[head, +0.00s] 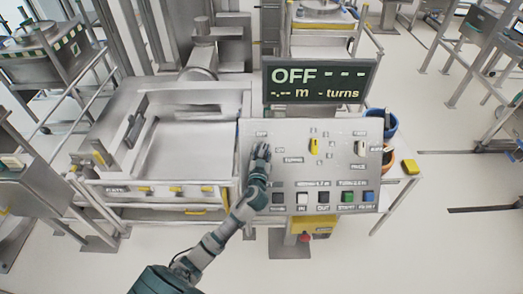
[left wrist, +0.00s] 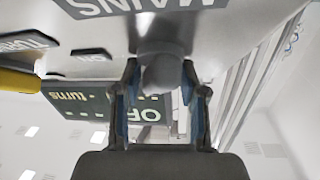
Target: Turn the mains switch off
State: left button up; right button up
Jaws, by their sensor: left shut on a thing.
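My left gripper (head: 261,152) is at the left part of the grey control panel (head: 285,178). In the left wrist view its two fingers (left wrist: 160,85) are closed around a grey rounded knob (left wrist: 165,70), one on each side. The knob sits below a label reading MAINS (left wrist: 150,8), so it is the mains switch. In the head view the gripper hides this switch. The display (head: 320,82) above the panel reads OFF, with dashes and "m" and "turns" below. My right gripper is not in view.
A yellow switch (head: 314,146) and a pale switch (head: 361,147) stand to the right on the panel. A row of push buttons (head: 323,197) runs along its lower edge. A steel machine bed (head: 185,150) lies to the left. A blue bin (head: 386,122) stands at the right.

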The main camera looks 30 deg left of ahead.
pick_arm(q)
jog(key=o, duration=0.8)
jog(key=shift+r, duration=0.15)
jog(key=shift+d, duration=0.15)
jog(key=shift+s, duration=0.15)
jog(key=v, duration=1.2)
jog(key=shift+d, duration=0.1)
